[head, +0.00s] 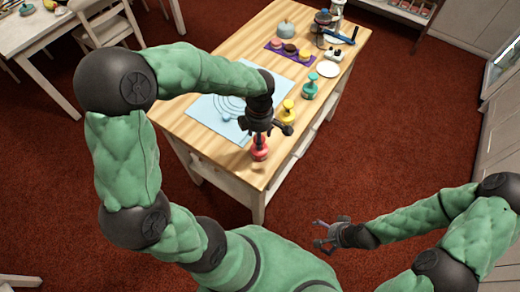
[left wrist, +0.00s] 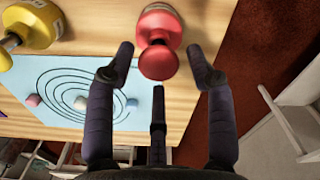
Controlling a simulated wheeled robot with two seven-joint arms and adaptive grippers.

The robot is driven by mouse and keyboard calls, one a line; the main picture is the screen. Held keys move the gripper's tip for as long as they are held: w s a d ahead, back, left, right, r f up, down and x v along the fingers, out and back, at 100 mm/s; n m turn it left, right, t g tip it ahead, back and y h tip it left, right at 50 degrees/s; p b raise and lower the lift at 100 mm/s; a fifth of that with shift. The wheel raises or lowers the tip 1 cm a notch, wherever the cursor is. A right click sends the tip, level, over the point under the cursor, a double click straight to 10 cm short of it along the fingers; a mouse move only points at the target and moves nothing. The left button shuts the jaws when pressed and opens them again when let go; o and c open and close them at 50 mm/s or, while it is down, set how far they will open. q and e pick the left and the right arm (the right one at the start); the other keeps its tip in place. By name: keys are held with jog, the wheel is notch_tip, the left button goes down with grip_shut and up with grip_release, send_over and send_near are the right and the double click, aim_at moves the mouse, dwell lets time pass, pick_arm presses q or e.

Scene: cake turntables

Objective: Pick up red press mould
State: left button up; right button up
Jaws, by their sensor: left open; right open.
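The red press mould (head: 260,150) stands on the wooden table near its front right edge. In the left wrist view the red press mould (left wrist: 158,42) shows its round knob and wider base just beyond the fingertips. My left gripper (head: 262,134) is above it, pointing down and partly covering it in the head view. In the left wrist view the left gripper (left wrist: 160,62) is open, with its fingers on both sides of the mould and a gap to each. My right gripper (head: 320,236) is open and empty, off the table over the red carpet.
A yellow press mould (head: 286,111) and a green one (head: 310,88) stand behind along the right edge. The yellow one (left wrist: 28,28) is left in the wrist view. A blue mat (head: 205,112) with spiral lines lies left.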

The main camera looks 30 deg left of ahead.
pick_arm(q)
jog(key=shift+w+f+b, duration=0.15)
jog(key=shift+f+b, duration=0.8)
jog(key=shift+f, duration=1.95)
jog(key=shift+c, duration=0.2)
grip_shut()
